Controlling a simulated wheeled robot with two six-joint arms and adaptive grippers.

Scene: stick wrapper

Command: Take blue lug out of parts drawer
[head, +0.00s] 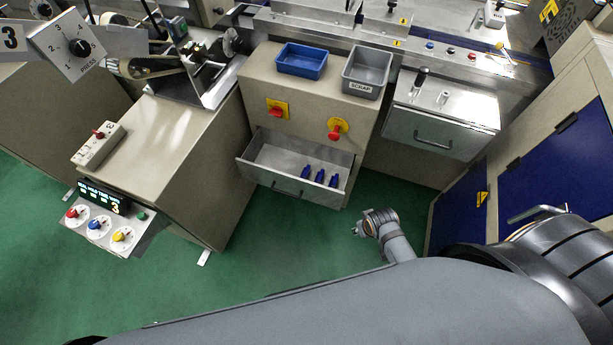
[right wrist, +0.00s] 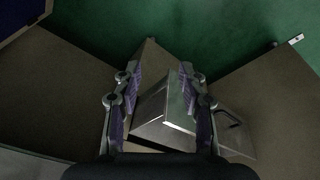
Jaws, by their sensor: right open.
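The open parts drawer (head: 262,158) is a grey metal tray pulled out of the beige cabinet in the head view. Several blue lugs (head: 319,177) lie in its right half, close together. My right gripper (right wrist: 161,74) is open and empty in the right wrist view, its two purple-padded fingers spread. A metal box with bright edges (right wrist: 178,122) shows beyond and between the fingers; I cannot tell whether it is the parts drawer. In the head view an arm end (head: 378,223) is right of and below the drawer, apart from it. My left gripper is not seen.
A blue bin (head: 302,61) and a grey scrap bin (head: 367,72) stand on the cabinet top. Red knobs (head: 337,131) jut out above the drawer. A closed steel drawer (head: 441,131) is to the right. Green floor (head: 290,245) is clear in front.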

